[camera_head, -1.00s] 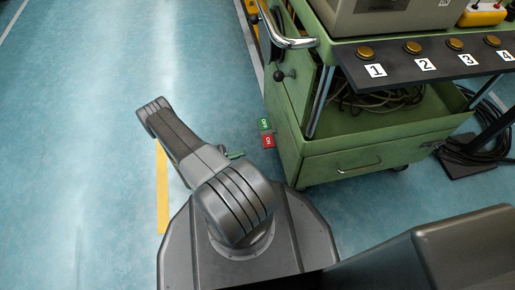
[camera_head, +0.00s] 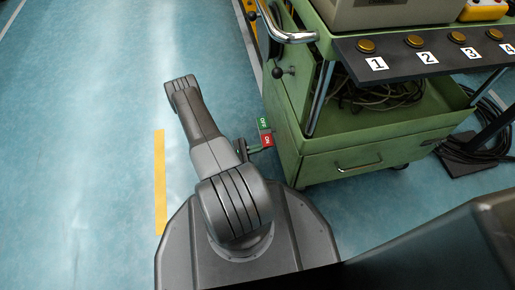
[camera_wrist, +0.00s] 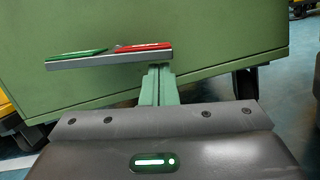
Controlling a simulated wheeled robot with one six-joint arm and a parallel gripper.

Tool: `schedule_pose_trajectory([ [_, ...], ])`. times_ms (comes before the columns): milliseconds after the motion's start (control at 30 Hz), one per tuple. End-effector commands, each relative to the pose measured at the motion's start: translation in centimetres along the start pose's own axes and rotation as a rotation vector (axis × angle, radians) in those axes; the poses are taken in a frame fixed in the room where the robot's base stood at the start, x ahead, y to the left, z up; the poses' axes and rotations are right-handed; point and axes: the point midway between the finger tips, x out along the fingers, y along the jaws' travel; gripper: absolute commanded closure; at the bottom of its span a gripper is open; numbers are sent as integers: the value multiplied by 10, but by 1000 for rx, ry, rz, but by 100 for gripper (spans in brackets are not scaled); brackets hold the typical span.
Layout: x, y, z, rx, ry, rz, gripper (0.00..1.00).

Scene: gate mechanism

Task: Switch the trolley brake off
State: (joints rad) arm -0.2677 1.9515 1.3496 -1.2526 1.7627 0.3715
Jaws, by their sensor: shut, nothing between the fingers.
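The green trolley (camera_head: 290,150) stands right of my arm. Its brake pedal sticks out low on the left side, with a green OFF pad (camera_head: 263,124) and a red ON pad (camera_head: 267,140). In the wrist view the green pad (camera_wrist: 78,54) is at left and the red pad (camera_wrist: 143,47) at right, on a grey bar. My gripper (camera_head: 268,148) is shut and empty, close to the red pad's end of the pedal. In the wrist view my fingers (camera_wrist: 158,72) reach up to the bar below the red pad; I cannot tell if they touch.
A black-knobbed lever (camera_head: 278,73) and a chrome handle (camera_head: 290,37) are above the pedal on the trolley. A shelf with numbered buttons (camera_head: 415,58) juts out at right. Blue floor with a yellow stripe (camera_head: 160,180) is clear at left.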

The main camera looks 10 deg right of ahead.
Motion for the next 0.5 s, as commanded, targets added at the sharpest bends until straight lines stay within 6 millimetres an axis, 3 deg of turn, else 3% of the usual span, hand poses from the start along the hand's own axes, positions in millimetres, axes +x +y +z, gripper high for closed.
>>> schedule_pose_trajectory([
  [267,0,0,1,-21,0,5,100],
  [500,3,-5,14,-240,0,60,100],
])
